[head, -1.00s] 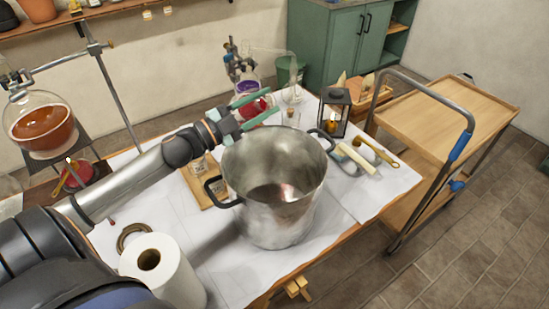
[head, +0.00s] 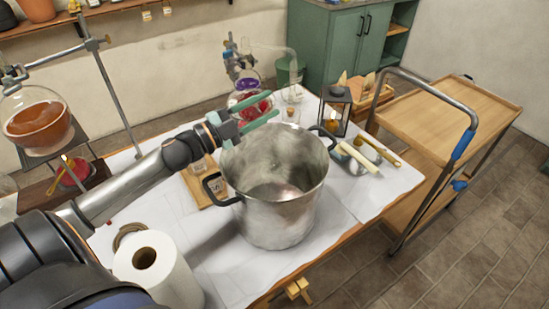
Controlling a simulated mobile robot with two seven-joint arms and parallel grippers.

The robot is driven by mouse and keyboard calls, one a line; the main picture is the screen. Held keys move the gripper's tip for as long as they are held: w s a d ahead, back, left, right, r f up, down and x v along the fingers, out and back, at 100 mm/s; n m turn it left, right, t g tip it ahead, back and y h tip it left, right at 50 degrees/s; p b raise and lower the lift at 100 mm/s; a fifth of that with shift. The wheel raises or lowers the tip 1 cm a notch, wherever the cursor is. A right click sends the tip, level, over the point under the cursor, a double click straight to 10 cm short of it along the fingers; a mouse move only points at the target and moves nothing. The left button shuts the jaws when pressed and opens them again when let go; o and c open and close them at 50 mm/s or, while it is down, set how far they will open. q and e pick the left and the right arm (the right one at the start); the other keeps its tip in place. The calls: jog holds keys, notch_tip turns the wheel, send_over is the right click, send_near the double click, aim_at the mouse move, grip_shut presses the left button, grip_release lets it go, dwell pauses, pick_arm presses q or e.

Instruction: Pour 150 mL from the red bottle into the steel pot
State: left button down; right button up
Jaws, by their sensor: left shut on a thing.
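The steel pot (head: 272,215) stands upright on the white-covered table, wide and open at the top, with black side handles. Its inside looks grey with blurred reflections; I cannot tell whether liquid is in it. My left gripper (head: 270,107), with green fingers, is just behind the pot's far rim. It is shut on the red bottle (head: 254,105), a clear glass body with red in it that shows between the fingers. The fingers hide part of the bottle, and its mouth and exact tilt are unclear. No stream of liquid shows. My right gripper is not in view.
A lantern (head: 335,111) stands right of the pot, close to its handle. A paper roll (head: 160,272) is at the front left. Glassware with purple liquid (head: 247,84) stands behind the gripper. A wooden trolley (head: 450,110) is at the right.

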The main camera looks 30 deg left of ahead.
pick_arm(q)
jog(key=shift+f+m+b, duration=0.25)
jog(key=shift+m+b, duration=0.05)
jog(key=shift+b, duration=0.3)
jog(key=shift+f+m+b, duration=0.25)
jog(key=shift+m+b, duration=0.15)
jog(key=shift+b, duration=0.35)
jog(key=shift+f+b, duration=0.1)
jog(key=shift+b, duration=0.25)
jog(key=shift+d+f+m+h+b, duration=0.1)
jog(key=shift+f+m+h+b, duration=0.2)
jog(key=shift+m+b, duration=0.35)
jog(key=shift+s+d+f+m+b, duration=0.3)
jog(key=shift+d+m, duration=0.1)
jog(key=shift+m, duration=0.15)
jog(key=shift+s+d+f+m+b, duration=0.25)
jog(key=shift+d+m+b, duration=0.1)
jog(key=shift+m, duration=0.15)
jog(key=shift+d+r+m+h, duration=0.1)
jog(key=shift+m+h, duration=0.4)
jog(key=shift+m, duration=0.5)
dwell(2.3)
